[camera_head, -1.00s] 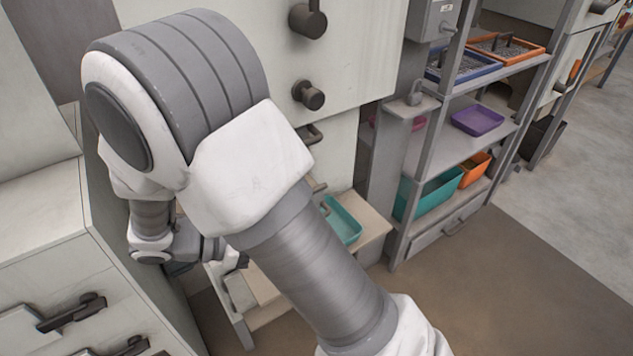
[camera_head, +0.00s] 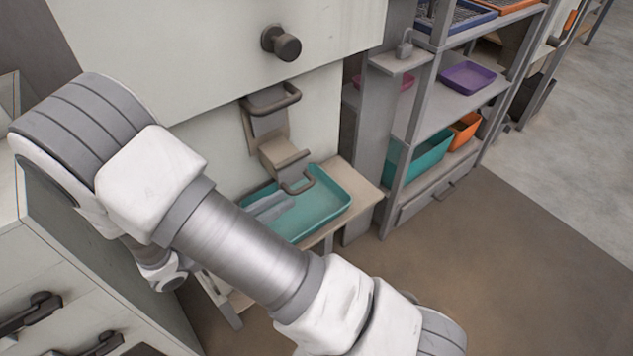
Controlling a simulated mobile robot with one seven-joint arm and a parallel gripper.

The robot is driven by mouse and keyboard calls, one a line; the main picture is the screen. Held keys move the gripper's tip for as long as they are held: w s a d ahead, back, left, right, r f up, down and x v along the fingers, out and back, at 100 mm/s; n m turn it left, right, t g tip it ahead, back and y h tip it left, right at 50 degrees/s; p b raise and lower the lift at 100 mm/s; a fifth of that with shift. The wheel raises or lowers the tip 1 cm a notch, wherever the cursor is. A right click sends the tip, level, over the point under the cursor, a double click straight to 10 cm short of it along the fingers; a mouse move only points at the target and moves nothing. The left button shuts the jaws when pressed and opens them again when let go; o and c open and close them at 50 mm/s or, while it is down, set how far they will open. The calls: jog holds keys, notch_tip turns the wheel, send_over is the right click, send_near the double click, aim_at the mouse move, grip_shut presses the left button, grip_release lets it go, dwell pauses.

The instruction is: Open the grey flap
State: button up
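A grey flap (camera_head: 268,124) with a bar handle (camera_head: 273,99) along its top sits on the pale front of the machine (camera_head: 200,70), left of centre. Just below it is a brownish-grey spout-like piece (camera_head: 285,156) with its own loop handle (camera_head: 298,183), above the teal tray. I cannot tell how far the flap stands open. My arm crosses the lower left of the view, in front of the machine's lower part.
A teal tray (camera_head: 330,205) stands on a beige ledge (camera_head: 362,186) below the spout, with a grey elongated object (camera_head: 268,207) in it. A round black knob (camera_head: 281,43) is above the flap. A shelf rack stands right; drawers stand lower left. The brown floor mat (camera_head: 500,260) is clear.

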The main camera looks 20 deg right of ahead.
aim_at(298, 178)
jog(key=b+x, duration=0.1)
jog(key=x, duration=0.9)
jog(key=shift+b, duration=0.4)
jog(key=shift+c, duration=0.2)
grip_shut()
dwell(0.6)
